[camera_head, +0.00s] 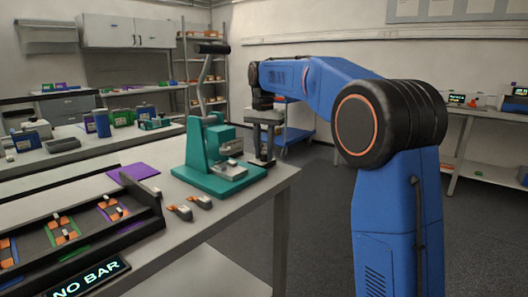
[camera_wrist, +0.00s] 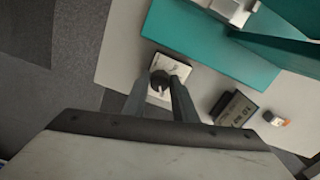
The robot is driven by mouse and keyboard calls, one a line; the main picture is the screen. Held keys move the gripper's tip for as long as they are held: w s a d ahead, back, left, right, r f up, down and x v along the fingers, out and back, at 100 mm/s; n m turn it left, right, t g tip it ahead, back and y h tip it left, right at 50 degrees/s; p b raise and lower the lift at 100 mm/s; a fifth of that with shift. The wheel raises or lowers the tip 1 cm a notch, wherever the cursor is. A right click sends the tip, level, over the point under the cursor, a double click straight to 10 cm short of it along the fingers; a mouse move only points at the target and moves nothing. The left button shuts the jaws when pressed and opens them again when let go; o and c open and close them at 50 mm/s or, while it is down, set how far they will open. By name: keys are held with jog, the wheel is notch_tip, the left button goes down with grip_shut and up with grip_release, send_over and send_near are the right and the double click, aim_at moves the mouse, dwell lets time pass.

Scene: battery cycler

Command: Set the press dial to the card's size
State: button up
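The teal press (camera_head: 205,155) stands on the near bench with its lever up; its base (camera_wrist: 205,40) shows at the top right of the wrist view. The dial (camera_wrist: 159,79) is a dark round knob with a light mark on a pale plate (camera_wrist: 181,66) beside the press. My gripper (camera_wrist: 160,78) points down with its fingers on either side of the knob; whether they touch it cannot be told. In the head view my gripper (camera_head: 262,160) is beside the press, and the dial is hidden. A dark sign (camera_wrist: 235,109) has lettering too small to read.
A small silver-and-orange piece (camera_wrist: 275,118) lies near the sign. Two similar pieces (camera_head: 190,206) lie in front of the press. The bench edge is close to my gripper.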

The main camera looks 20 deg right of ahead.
grip_shut()
jog(key=shift+n, duration=0.4)
jog(key=n, duration=0.5)
jog(key=shift+d, duration=0.1)
jog(key=n, duration=1.2)
jog(key=shift+d, duration=0.1)
jog(key=n, duration=0.6)
jog(key=shift+w, duration=0.1)
